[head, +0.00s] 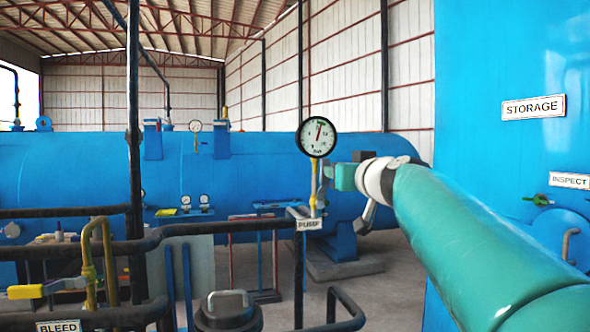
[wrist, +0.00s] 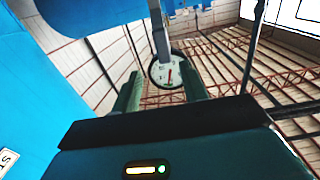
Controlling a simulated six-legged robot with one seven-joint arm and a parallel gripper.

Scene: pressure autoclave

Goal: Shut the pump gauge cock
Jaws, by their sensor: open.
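The pump gauge (head: 317,137) is a round white dial with a dark rim and a red needle. It stands on a thin brass-coloured stem (head: 314,180) above the PUMP label (head: 309,225). The gauge also shows in the wrist view (wrist: 168,71), beyond and between my fingers. My gripper (head: 328,177) is open and reaches in from the right, close beside the stem just below the dial. In the wrist view its two teal fingers (wrist: 163,88) stand apart. The cock and its handle are not clearly distinguishable there; I cannot tell whether the fingers touch them.
Black pipe rails (head: 215,228) run across the left and front. A yellow-handled valve (head: 25,292) sits above the BLEED label (head: 59,327). A blue STORAGE vessel (head: 480,120) stands close on the right. A long blue vessel (head: 75,170) lies behind the gauge.

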